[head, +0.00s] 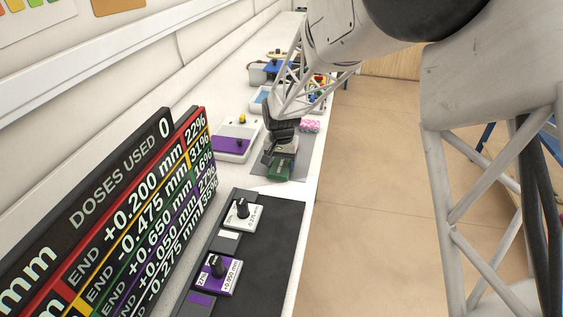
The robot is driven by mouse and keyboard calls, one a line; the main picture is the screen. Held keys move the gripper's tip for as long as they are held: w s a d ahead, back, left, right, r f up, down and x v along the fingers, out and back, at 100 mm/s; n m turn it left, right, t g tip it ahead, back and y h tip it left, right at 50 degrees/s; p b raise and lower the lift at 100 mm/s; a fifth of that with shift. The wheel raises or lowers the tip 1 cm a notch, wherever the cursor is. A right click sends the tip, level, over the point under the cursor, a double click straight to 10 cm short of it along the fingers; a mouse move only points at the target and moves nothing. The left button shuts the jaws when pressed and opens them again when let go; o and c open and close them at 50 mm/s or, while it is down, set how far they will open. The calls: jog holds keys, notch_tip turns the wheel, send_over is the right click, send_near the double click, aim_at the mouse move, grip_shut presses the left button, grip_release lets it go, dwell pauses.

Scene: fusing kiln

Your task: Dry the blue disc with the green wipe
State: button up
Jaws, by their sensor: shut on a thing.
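My gripper (282,149) points down over a grey mat in the middle of the bench. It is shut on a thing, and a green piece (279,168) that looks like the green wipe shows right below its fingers. Where the fingers meet the green piece is too small to see clearly. I cannot make out the blue disc for certain. Anything under the green piece is hidden.
A white tray with a purple pad (232,144) stands left of my gripper. A pink patterned thing (310,126) lies to the right, near the bench edge. A dark tray (266,260) with knobbed blocks is in front. A tall lettered board (150,215) stands at left.

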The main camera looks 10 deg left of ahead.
jog(key=shift+w, duration=2.1)
jog(key=shift+r, duration=0.1)
jog(key=shift+r, duration=3.4)
jog(key=shift+w, duration=0.1)
